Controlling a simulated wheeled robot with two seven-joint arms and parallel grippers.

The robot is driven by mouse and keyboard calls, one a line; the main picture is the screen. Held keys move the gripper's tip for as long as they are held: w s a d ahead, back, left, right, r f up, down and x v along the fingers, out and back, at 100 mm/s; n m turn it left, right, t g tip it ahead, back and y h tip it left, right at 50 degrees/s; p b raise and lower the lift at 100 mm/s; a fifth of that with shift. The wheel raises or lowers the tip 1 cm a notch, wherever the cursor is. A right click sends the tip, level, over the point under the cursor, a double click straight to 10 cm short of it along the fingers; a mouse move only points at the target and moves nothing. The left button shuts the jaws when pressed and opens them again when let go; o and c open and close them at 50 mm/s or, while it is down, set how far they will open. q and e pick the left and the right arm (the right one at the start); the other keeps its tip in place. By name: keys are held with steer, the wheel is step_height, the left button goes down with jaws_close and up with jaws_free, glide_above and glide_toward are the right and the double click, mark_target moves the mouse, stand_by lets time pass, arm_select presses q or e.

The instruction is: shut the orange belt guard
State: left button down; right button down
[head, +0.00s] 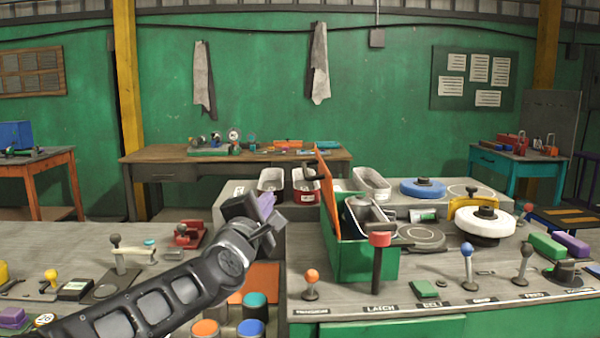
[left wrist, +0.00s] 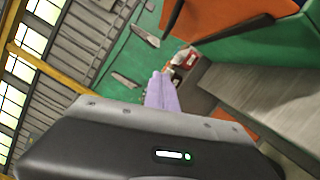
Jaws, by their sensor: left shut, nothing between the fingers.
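The orange belt guard (head: 327,190) stands raised, nearly upright, at the left side of a green housing (head: 366,262). The housing's top is open and shows grey machine parts inside. A dark handle sticks out to the left from the guard's upper part. My left gripper (head: 267,204) is to the left of the guard, shut and empty, with purple fingertips, apart from it in the picture. In the left wrist view the fingertips (left wrist: 162,92) point ahead, with the orange guard (left wrist: 222,14) and green housing (left wrist: 245,48) at the upper right. My right gripper is out of view.
A red-topped lever (head: 379,242) stands in front of the housing. An orange-knobbed lever (head: 311,284) and a blue-knobbed lever (head: 467,262) stand on the same bench. Grey and red bins (head: 305,187) are behind.

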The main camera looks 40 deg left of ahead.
arm_select(q)
steer(key=w+r+p, duration=0.2)
steer(key=w+p, duration=0.1)
steer(key=w, duration=0.8)
steer(key=shift+a+r, duration=0.25)
steer(key=shift+a, duration=0.15)
steer(key=shift+w+p, duration=0.1)
steer(key=shift+p, duration=0.2)
